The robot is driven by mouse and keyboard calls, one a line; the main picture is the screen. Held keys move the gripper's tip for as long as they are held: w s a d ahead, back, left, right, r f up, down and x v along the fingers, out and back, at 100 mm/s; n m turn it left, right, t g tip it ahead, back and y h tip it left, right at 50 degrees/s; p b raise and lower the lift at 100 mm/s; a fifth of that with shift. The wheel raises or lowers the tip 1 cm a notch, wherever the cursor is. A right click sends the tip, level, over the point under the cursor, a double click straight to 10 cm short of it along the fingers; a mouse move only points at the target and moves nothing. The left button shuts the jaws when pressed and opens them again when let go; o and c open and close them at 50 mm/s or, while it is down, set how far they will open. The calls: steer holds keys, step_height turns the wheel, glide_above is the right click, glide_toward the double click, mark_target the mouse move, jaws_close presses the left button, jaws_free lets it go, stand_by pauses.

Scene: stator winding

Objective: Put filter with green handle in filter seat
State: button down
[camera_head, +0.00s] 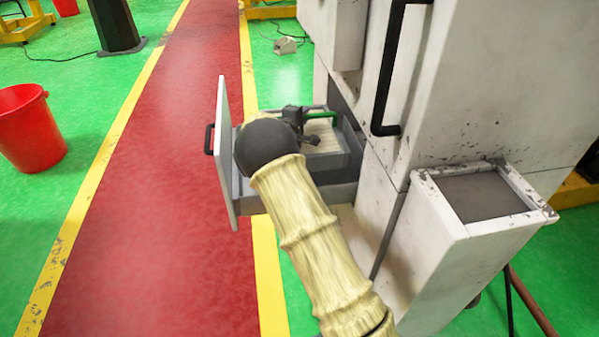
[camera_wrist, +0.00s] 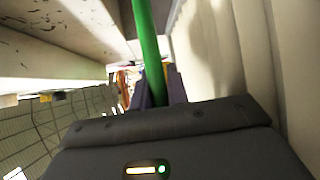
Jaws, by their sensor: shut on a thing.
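The filter (camera_head: 327,137) has a cream pleated top and a grey frame. It is in or just over the open drawer (camera_head: 333,192) of the white machine; I cannot tell whether it touches the drawer floor. Its green handle (camera_head: 322,114) runs along the far side, and the handle also shows large in the wrist view (camera_wrist: 148,50). My gripper (camera_head: 312,116) is shut on the green handle; the fingertips are small and partly hidden by my wrist. The filter seat is not clearly distinguishable inside the drawer, as my arm and the filter cover part of it.
The drawer's white front panel (camera_head: 229,160) stands upright left of my wrist. The white machine (camera_head: 495,85), with a black bar handle (camera_head: 388,75), stands close on the right. A white box with a dark top (camera_head: 485,197) juts out at its front. The red walkway (camera_head: 170,190) is clear.

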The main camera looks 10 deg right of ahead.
mark_target(307, 125)
steer(key=shift+r, duration=0.25)
steer(key=shift+f+b, duration=0.8)
steer(key=shift+f, duration=1.75)
step_height(307, 125, down, 5)
steer(key=shift+f+b, duration=0.1)
steer(key=shift+b, duration=0.75)
steer(key=c, duration=1.4)
jaws_free()
steer(key=shift+f, duration=0.1)
steer(key=shift+o, duration=0.2)
